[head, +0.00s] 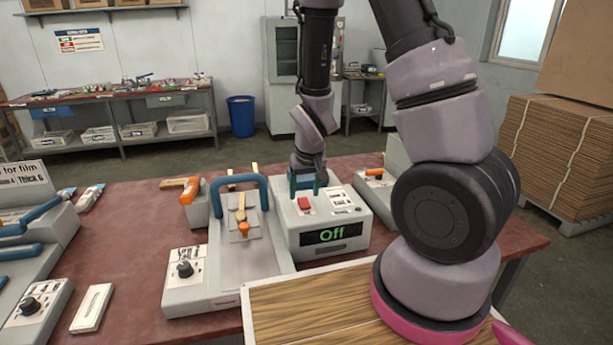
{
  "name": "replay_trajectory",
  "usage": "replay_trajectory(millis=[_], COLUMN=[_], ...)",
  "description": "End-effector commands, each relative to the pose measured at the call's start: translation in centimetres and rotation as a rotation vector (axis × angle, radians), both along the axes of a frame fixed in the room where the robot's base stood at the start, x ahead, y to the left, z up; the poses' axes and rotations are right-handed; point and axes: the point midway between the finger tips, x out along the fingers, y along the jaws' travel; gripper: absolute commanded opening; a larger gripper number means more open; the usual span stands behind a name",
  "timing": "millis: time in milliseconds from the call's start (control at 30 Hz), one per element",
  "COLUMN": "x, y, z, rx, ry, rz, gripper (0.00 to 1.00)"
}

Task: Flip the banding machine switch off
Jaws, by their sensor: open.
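The banding machine (340,252) is a pale grey box near the middle of the red table, and its dark front display reads "Off" in green. A red switch (304,203) sits on the left of its top face, beside a white label panel. The switch's exact tilt is too small to tell. My gripper (306,188) points down with its teal fingers apart and nothing seen between them. It is just behind the red switch in the picture. I cannot tell whether a fingertip touches the machine's top.
A grey device with an orange handle (375,173) is at the right. A wooden board (300,315) lies in front. Stacked cardboard (560,150) stands far right.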

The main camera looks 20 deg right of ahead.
Motion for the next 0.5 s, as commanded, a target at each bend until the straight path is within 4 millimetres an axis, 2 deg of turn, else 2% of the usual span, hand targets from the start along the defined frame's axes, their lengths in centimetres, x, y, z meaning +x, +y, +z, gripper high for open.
replay_trajectory(millis=[100,300,500], x=[-0.7,-1.8,-2.3], y=[0.2,0.2,0.1], z=[2.5,5.4,6.8], rx=[0.002,0.003,-0.001], ry=[-0.006,-0.004,-0.003], rz=[0.003,0.003,0.004], gripper=[0.68,0.68,0.68])
